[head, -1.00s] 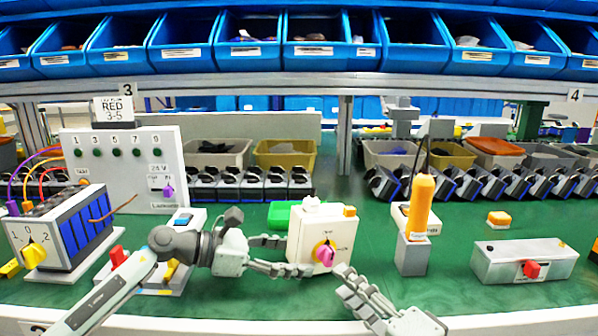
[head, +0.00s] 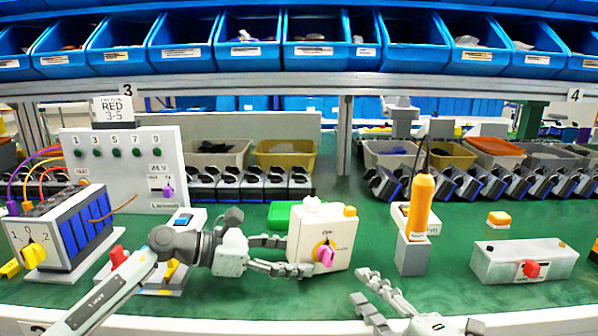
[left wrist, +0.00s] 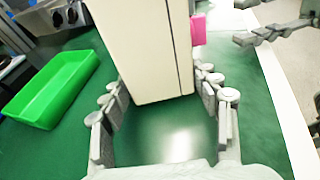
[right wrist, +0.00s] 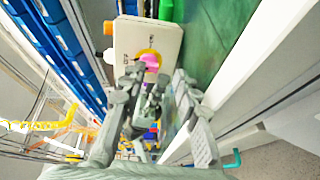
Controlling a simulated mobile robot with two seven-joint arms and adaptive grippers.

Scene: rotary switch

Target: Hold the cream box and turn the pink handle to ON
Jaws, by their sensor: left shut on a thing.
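The cream box (head: 306,232) stands on the green bench in the middle of the head view, slightly tilted. The pink handle (head: 325,256) sits on its front face over a yellow disc; the small lettering is too blurred to tell its setting. My left gripper (head: 294,257) is shut on the cream box from the left, with a finger on either side in the left wrist view (left wrist: 158,90). My right gripper (head: 363,287) is open and empty, right of and below the handle, apart from it. The right wrist view shows the pink handle (right wrist: 151,61) beyond its fingers.
A green tray (head: 284,215) lies behind the box. An orange-handled tool in a grey holder (head: 412,256) stands to the right, with a grey box with a red knob (head: 500,262) further right. A blue-sided unit (head: 80,235) stands far left. Bench around my right gripper is clear.

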